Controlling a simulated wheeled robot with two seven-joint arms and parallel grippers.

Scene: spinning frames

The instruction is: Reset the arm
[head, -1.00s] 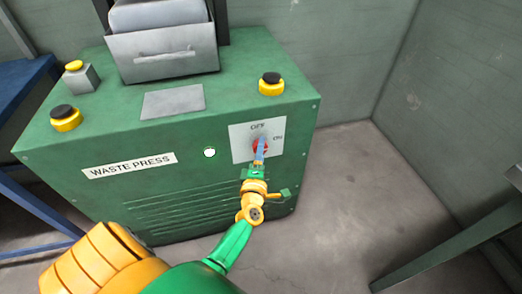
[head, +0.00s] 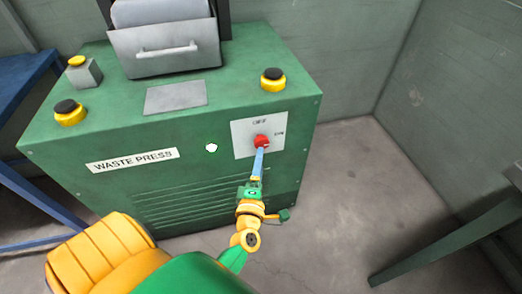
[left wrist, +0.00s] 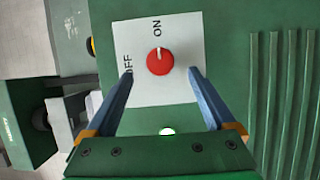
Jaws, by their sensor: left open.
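My left gripper (head: 259,160) is in front of the waste press, just below the red knob (head: 261,141) on the OFF/ON switch plate (head: 276,132). In the left wrist view the gripper (left wrist: 161,80) is open, with its blue fingers apart on either side of the red knob (left wrist: 160,62). The fingers do not appear to touch the knob. The knob's white mark points toward ON in that view. My right gripper is not in view.
The green waste press (head: 60,150) has yellow-and-black buttons (head: 273,79) on top and a grey hopper with a handle (head: 165,50). A blue table frame (head: 25,75) stands at the left. A green beam (head: 440,245) lies at the right. Bare floor (head: 345,180) lies between.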

